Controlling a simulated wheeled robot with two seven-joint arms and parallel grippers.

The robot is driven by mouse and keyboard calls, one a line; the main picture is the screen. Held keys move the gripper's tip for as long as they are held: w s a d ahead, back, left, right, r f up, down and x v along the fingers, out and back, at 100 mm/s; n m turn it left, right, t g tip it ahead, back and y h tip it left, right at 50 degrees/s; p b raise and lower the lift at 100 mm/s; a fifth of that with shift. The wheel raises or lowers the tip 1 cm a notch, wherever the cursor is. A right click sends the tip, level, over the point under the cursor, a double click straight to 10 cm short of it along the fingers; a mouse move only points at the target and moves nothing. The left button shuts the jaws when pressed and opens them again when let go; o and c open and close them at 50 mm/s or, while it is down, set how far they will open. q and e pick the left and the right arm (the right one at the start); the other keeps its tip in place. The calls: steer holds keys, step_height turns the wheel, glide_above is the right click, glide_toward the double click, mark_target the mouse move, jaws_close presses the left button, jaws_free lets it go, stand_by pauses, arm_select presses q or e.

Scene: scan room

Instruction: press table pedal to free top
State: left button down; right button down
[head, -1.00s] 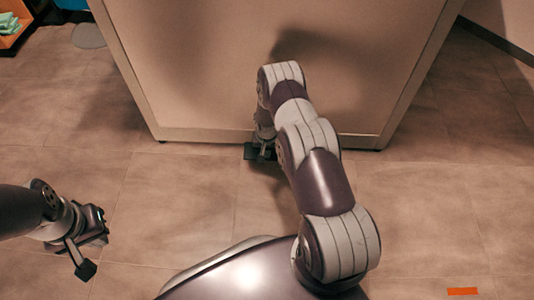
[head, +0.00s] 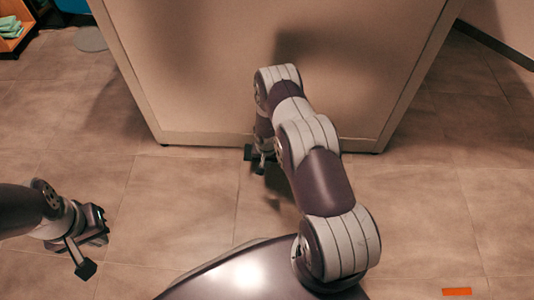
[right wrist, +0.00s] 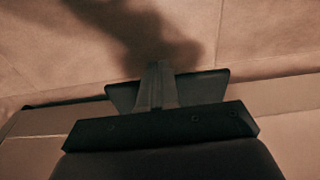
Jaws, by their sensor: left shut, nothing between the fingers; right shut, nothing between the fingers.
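The large beige panel of the table (head: 200,60) stands upright in front of me in the head view. The dark pedal (head: 249,152) sits low at its bottom edge, partly hidden by my right arm. My right gripper (head: 261,168) is shut and empty, pointing down beside the pedal. In the right wrist view, its closed fingers (right wrist: 160,72) cross in front of the flat dark pedal (right wrist: 212,86). I cannot tell whether they touch it. My left gripper (head: 84,268) is shut and empty above the floor at the left.
An orange shelf with green items (head: 12,30) stands at the far left, near a grey disc (head: 90,39) on the floor. A small orange mark (head: 457,292) lies at the lower right.

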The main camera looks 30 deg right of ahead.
step_height(320, 180, up, 11)
steer(key=p, duration=0.5)
steer(key=shift+s+a, duration=0.25)
steer(key=shift+s, duration=0.1)
steer(key=shift+r, duration=0.1)
steer(key=s+n+g, duration=0.1)
steer(key=s+n, duration=0.1)
steer(key=s, duration=0.2)
steer(key=s+a+r+n+p, duration=0.1)
steer(key=s+a+r+p, duration=0.3)
steer(key=r, duration=0.7)
steer(key=s+a+r+n, duration=0.2)
steer(key=s+r, duration=0.3)
steer(key=r, duration=0.7)
steer(key=s+a+r+n+p, duration=0.15)
steer(key=s+a+r, duration=0.3)
steer(key=r, duration=0.65)
step_height(320, 180, up, 40)
steer(key=t+p, duration=0.1)
steer(key=p, duration=3.8)
steer(key=shift+w+t+y, duration=0.3)
steer(key=shift+w, duration=0.05)
steer(key=shift+d, duration=0.2)
